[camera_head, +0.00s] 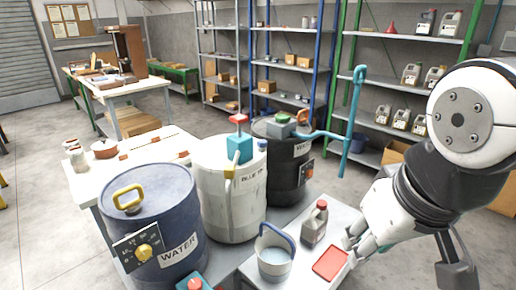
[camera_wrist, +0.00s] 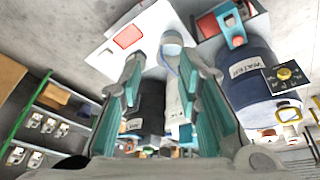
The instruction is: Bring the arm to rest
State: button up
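My arm comes in from the right in the head view, white and grey with a black joint. My gripper (camera_head: 357,237) hangs over the right end of the small white table (camera_head: 345,208), near a red tray (camera_head: 330,263). In the wrist view, my gripper (camera_wrist: 160,58) has its two fingers with teal pads spread well apart. Nothing is held between them; drums show in the gap beyond.
A grey bottle (camera_head: 314,224) and a bucket (camera_head: 274,253) stand beside the tray. A blue water drum (camera_head: 160,215), a white drum (camera_head: 230,190) and a black drum (camera_head: 285,165) stand to the left.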

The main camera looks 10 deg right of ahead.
jog(key=shift+s+a+y, duration=0.3)
jog(key=shift+s+a, duration=0.3)
jog(key=shift+s, duration=0.2)
jog(key=shift+r+p, duration=0.6)
jog(key=shift+r, duration=0.15)
